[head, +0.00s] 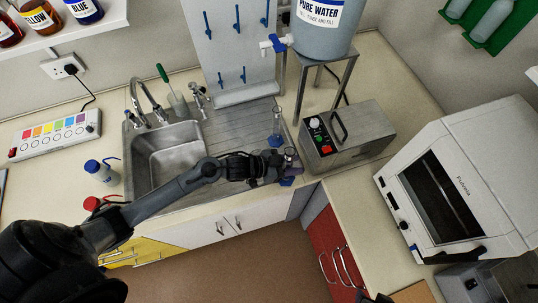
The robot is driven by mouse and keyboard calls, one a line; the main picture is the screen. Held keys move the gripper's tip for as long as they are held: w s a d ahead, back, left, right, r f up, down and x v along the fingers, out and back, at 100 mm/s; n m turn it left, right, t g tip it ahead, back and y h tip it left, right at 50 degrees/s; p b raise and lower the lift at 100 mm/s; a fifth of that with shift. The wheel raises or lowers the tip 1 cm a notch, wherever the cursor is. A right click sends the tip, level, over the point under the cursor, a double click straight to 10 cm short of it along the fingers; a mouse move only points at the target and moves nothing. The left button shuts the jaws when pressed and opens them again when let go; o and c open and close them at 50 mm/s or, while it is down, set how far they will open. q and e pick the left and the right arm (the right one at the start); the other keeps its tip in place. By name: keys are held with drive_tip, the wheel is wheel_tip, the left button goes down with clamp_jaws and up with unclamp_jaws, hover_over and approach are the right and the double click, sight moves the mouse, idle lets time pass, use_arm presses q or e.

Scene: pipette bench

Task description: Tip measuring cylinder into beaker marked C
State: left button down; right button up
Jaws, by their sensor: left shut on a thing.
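My left gripper (278,166) reaches in over the front of the sink's drainboard. It is shut on a clear measuring cylinder (290,155) with a blue foot (287,181). The jaws hide part of the cylinder, and I cannot tell whether its foot touches the surface. A second clear cylinder (277,124) with a blue foot stands upright just behind, on the drainboard. I cannot make out a beaker marked C. My right gripper is not clearly seen.
A metal sink (174,150) lies left of the gripper. A grey box with buttons and a handle (345,139) stands close on the right. A metal stand (327,62) holds the pure water tank (320,35). A white oven-like machine (478,165) stands far right. Two wash bottles stand left of the sink.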

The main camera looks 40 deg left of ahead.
sight(287, 181)
use_arm(q)
drive_tip(key=shift+s+f+m+g+h+p, duration=0.2)
drive_tip(key=shift+s+f+m+g+h, duration=0.35)
drive_tip(key=shift+f, duration=0.3)
drive_tip(key=shift+s+f+m+g+h+p, duration=0.15)
drive_tip(key=shift+s+f+m+g+h, duration=0.25)
drive_tip(key=shift+s+f+m, duration=0.3)
use_arm(e)
drive_tip(key=shift+d+r, duration=0.4)
drive_tip(key=shift+r, duration=0.2)
use_arm(q)
drive_tip(key=shift+f+n, duration=0.15)
drive_tip(key=shift+n, duration=0.1)
use_arm(e)
drive_tip(key=shift+f, duration=0.15)
